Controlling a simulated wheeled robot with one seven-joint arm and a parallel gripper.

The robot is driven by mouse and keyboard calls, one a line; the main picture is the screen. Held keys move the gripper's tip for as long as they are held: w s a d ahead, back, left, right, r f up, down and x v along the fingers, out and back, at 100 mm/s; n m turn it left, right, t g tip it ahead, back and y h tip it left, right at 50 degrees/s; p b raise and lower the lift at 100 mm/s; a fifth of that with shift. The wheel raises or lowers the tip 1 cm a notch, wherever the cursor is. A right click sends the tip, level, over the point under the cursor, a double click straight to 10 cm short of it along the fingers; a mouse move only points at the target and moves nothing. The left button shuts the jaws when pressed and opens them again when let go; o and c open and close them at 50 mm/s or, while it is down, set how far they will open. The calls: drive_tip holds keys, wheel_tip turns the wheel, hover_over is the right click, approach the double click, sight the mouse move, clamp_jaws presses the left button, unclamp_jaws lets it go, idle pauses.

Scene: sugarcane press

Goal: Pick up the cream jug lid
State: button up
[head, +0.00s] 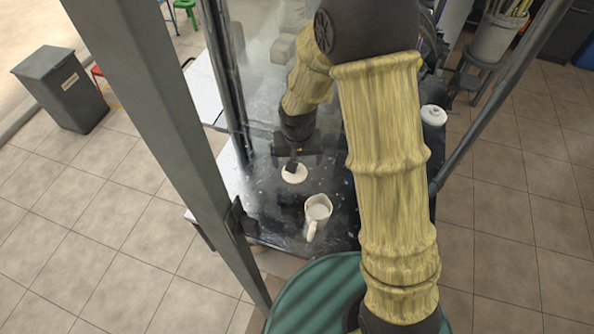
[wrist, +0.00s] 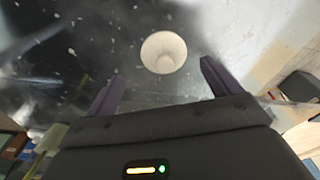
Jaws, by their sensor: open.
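The cream jug lid (head: 294,175) is a pale round disc lying on the dark speckled counter. I cannot tell the exact height gap. The cream jug (head: 318,211) stands open on the counter, nearer than the lid, its handle toward me.
A white lidded pot (head: 433,116) stands to the right, behind my arm. Metal posts (head: 170,120) and a clear panel (head: 260,60) frame the counter (head: 275,225). A grey bin (head: 62,88) stands on the tiled floor at left. My arm hides part of the counter.

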drive_tip(key=shift+w+a+f+p, duration=0.15)
drive_tip(key=shift+f+p, duration=0.1)
drive_tip(key=shift+f, duration=0.55)
drive_tip(key=shift+w+a+f+p, duration=0.1)
drive_tip(key=shift+f+p, duration=0.2)
drive_tip(key=shift+f, duration=0.45)
drive_tip(key=shift+w+a+f+p, duration=0.15)
drive_tip(key=shift+f+p, duration=0.1)
drive_tip(key=shift+f, duration=0.55)
drive_tip(key=shift+d, duration=0.1)
drive_tip(key=c, duration=1)
